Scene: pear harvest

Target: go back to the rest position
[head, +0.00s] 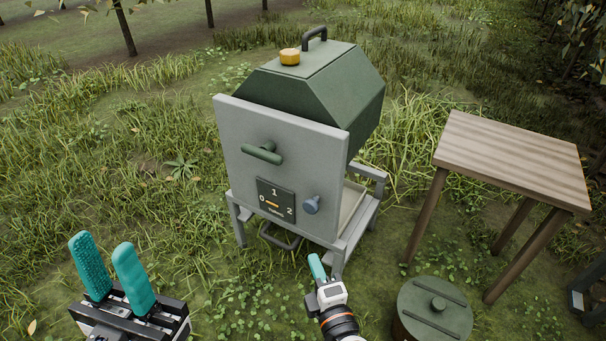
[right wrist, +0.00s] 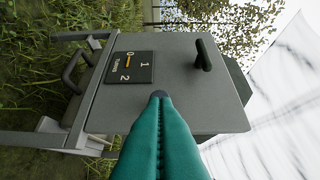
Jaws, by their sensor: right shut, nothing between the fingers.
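My left gripper (head: 101,244) is at the lower left of the head view, its two teal fingers apart with nothing between them. My right gripper (head: 316,264) is at the lower middle, in front of the machine and lower in the picture than its blue-grey knob (head: 312,205). In the right wrist view its teal fingers (right wrist: 161,105) are pressed together and empty. Their tips cover most of the knob (right wrist: 160,94) there; a gap shows in the head view.
The machine has a grey front panel (head: 235,150), a green hopper (head: 350,95), a handle (head: 262,153) and a dial plate (head: 277,201), its orange mark beside 0. A wooden table (head: 515,155) stands right. A green-lidded container (head: 435,310) stands close right of my right arm. Grass lies left.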

